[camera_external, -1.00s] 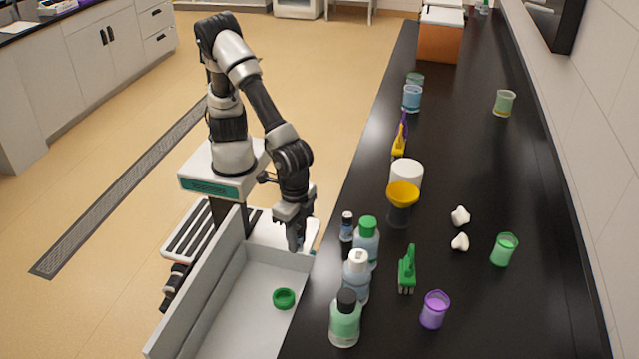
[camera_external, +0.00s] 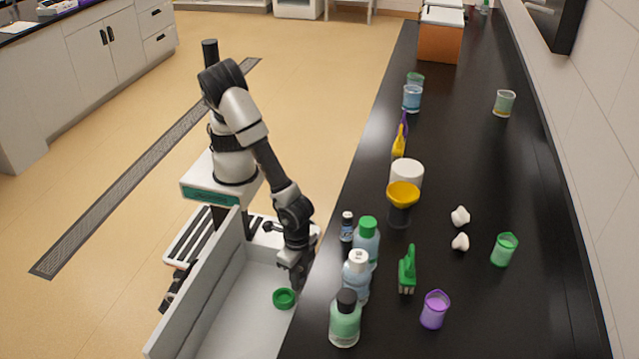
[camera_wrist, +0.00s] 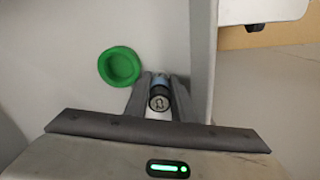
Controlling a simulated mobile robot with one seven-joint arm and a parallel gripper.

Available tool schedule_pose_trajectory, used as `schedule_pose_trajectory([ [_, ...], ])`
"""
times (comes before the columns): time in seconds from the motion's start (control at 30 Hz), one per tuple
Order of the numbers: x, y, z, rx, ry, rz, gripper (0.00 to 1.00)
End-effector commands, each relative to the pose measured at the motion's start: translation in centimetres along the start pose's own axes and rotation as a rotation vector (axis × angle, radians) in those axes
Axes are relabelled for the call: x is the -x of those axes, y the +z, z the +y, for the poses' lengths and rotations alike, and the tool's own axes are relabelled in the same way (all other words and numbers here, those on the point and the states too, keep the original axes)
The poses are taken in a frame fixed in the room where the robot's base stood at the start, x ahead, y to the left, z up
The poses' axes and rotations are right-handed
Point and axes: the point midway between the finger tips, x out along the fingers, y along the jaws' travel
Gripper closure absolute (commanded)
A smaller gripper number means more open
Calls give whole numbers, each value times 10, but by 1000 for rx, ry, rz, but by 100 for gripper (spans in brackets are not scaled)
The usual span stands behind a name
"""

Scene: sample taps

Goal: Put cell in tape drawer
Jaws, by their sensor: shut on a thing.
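My gripper (camera_wrist: 160,95) is shut on the cell (camera_wrist: 159,101), a small dark and blue cylinder seen end-on between the fingers in the wrist view. In the external view my gripper (camera_external: 298,283) is inside the open drawer (camera_external: 232,321), by its far right part; the cell is hidden there. A green tape roll (camera_external: 284,299) lies on the drawer floor just below and left of my gripper. The tape roll also shows left of the fingers in the wrist view (camera_wrist: 103,66). I cannot tell whether the cell touches the drawer floor.
The black counter (camera_external: 470,160) runs along the right of the drawer. Several bottles stand near its edge, including a green-capped bottle (camera_external: 366,243) and a black-capped bottle (camera_external: 345,320). The drawer floor left of the tape is clear.

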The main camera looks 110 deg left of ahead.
Motion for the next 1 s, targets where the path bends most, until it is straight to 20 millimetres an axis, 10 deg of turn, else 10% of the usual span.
schedule_pose_trajectory([
  [0.37, -6, 0, 0, 0, 0, 0, 100],
  [0.4, -5, 0, 0, 0, 0, 1, 71],
  [0.43, -5, 0, 0, 0, 0, 0, 70],
  [0.77, 1, 0, 0, -1, 1, 1, 70],
  [1.0, 43, -1, 1, -1, 4, 2, 70],
])
